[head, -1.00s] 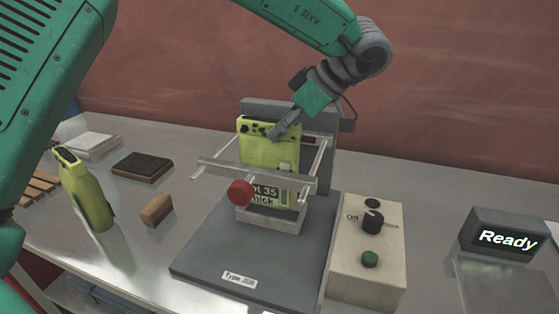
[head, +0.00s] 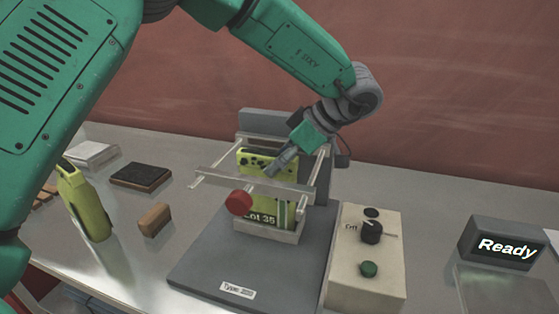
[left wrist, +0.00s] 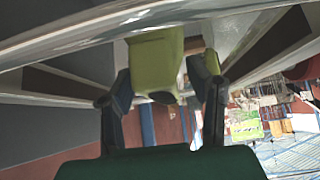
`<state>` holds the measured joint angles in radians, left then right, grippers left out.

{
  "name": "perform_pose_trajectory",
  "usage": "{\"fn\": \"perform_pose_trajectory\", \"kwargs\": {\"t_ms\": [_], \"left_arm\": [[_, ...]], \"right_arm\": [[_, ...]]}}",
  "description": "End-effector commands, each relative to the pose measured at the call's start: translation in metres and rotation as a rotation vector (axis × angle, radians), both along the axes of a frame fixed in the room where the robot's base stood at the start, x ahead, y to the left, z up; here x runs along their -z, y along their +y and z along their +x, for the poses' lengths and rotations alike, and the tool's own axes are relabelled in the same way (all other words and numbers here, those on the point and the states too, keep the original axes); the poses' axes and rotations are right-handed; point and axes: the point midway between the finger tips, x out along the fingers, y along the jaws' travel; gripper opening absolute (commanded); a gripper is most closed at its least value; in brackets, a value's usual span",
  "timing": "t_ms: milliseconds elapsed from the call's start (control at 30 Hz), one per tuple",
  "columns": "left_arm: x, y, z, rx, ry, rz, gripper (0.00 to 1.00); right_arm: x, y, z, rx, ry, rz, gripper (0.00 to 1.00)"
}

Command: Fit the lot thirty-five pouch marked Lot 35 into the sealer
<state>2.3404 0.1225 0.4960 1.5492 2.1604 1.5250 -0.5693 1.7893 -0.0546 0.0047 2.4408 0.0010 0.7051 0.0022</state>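The yellow-green Lot 35 pouch (head: 262,214) stands upright in the sealer (head: 262,122), behind its clear front bar. Its foot sits in the pale tray (head: 266,233), whose front wall hides the lower edge and the text under "Lot 35". My left gripper (head: 272,168) is at the pouch's dark-spotted top and appears shut on it. One finger shows in front of the pouch; the other is hidden. In the left wrist view yellow-green material (left wrist: 155,65) shows between the fingers, but the contact is unclear. My right gripper is not in view.
A display (head: 503,240) reads "Ready". On the left are a yellow-green bottle (head: 88,205), a brown block (head: 155,219) and a dark pad (head: 141,175).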

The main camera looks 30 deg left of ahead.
Motion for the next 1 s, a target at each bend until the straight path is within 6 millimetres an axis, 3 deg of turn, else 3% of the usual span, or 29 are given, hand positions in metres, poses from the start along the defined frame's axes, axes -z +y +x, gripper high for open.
{"fn": "perform_pose_trajectory", "kwargs": {"t_ms": [267,700,1000], "left_arm": [[-0.013,-0.009,0.003,0.001,-0.003,0.001,0.45],[-0.079,-0.065,0.016,0.001,-0.001,0.000,0.45],[-0.094,-0.076,0.018,0.001,0.001,0.001,0.45]], "right_arm": [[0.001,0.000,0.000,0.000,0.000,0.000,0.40],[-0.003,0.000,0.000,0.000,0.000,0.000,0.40],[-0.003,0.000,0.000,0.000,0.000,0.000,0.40]]}}
